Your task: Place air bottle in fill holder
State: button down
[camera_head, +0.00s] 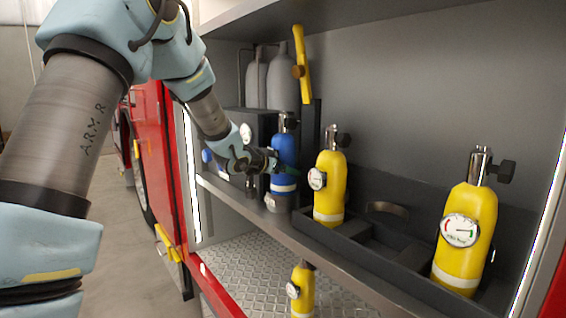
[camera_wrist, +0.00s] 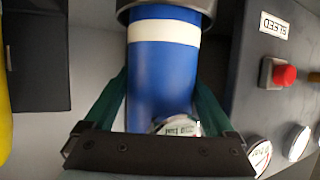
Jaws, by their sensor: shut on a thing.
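The blue air bottle (camera_head: 284,152) stands upright at the far left part of the shelf, with a white band near its base and a black valve on top. My gripper (camera_head: 277,165) is shut on it from the left. In the wrist view the green fingers of my gripper (camera_wrist: 161,98) press on both sides of the blue bottle (camera_wrist: 160,75), its gauge partly hidden by the gripper. The bottle's lower end meets a grey round holder (camera_wrist: 166,8); it appears to sit within its rim, but how deep I cannot tell.
Yellow bottles stand in the shelf tray, one near the middle (camera_head: 329,185) and one at right (camera_head: 466,235). Another yellow bottle (camera_head: 302,290) is on the lower deck. A panel with a red button (camera_wrist: 284,75) and gauges is beside the blue bottle. Grey cylinders (camera_head: 280,80) stand behind.

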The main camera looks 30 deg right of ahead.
jog(key=shift+f, duration=0.35)
grip_release()
jog(key=shift+f, duration=0.3)
jog(key=shift+a+r, duration=0.1)
jog(key=shift+r, duration=0.1)
jog(key=b+v, duration=0.1)
jog(key=v, duration=1)
jog(key=shift+s+a, duration=0.3)
jog(key=shift+s, duration=0.05)
